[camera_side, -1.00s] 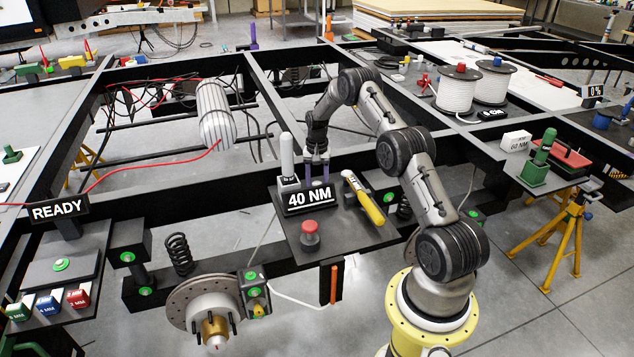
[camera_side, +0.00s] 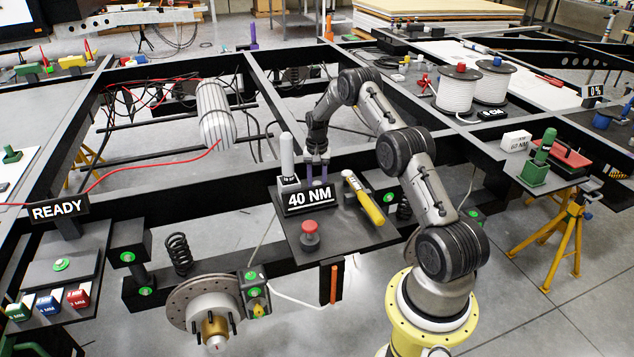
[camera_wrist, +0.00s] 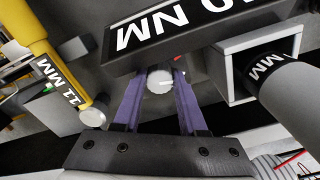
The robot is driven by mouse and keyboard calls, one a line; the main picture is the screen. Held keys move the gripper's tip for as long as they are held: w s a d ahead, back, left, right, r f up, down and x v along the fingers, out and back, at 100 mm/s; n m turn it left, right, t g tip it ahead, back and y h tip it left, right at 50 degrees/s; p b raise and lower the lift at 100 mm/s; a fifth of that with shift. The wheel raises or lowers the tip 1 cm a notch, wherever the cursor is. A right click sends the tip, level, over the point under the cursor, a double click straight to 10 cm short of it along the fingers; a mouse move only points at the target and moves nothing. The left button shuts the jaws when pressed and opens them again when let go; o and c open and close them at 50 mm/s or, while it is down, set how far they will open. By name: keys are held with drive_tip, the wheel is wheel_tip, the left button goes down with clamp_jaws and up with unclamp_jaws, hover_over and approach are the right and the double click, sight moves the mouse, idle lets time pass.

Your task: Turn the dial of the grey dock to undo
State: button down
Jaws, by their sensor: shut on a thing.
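My gripper (camera_side: 317,172) has purple fingers and points down behind the black 40 NM sign (camera_side: 309,198) in the side view. In the wrist view my gripper (camera_wrist: 160,72) is shut on a round pale dial (camera_wrist: 160,82), with one finger on each side. The dial sits close beside the 40 NM sign (camera_wrist: 175,25); in the side view the sign and fingers hide it. A light grey dock (camera_side: 289,185) stands left of my gripper and holds an upright white-handled tool (camera_side: 287,152). In the wrist view the grey dock (camera_wrist: 230,62) is at the right.
A yellow-handled tool marked 11 MM (camera_side: 363,198) lies right of the sign. Black frame beams surround the plate. A brake disc (camera_side: 205,300) is at the lower left.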

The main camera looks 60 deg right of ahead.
drive_tip(key=shift+r+n, duration=0.1)
drive_tip(key=shift+n, duration=2.9)
drive_tip(key=c, duration=0.8)
unclamp_jaws()
drive_tip(key=shift+s, duration=0.1)
drive_tip(key=shift+o, duration=0.2)
wheel_tip(320, 180, up, 14)
